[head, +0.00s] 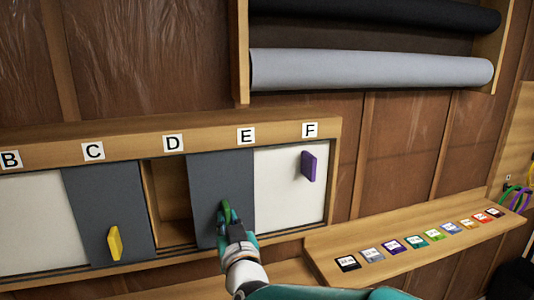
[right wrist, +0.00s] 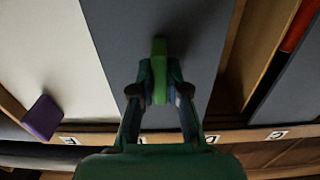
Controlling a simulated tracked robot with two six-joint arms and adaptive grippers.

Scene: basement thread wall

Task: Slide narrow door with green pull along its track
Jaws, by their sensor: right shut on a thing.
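The narrow grey door (head: 221,180) stands under label E, in front of part of the cabinet. Its green pull (head: 226,210) is partly hidden by my right gripper (head: 232,222). In the right wrist view, the green pull (right wrist: 159,72) stands upright between the two fingers of my right gripper (right wrist: 160,88), which are shut on it. The door's grey face (right wrist: 175,25) fills the middle of that view. My left gripper is not in view.
An open gap (head: 172,203) shows under D, left of the door. A grey door with a yellow pull (head: 115,243) is under C. A white door with a purple pull (head: 309,166) is under F. A ledge (head: 400,245) with several labelled cards juts out at right.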

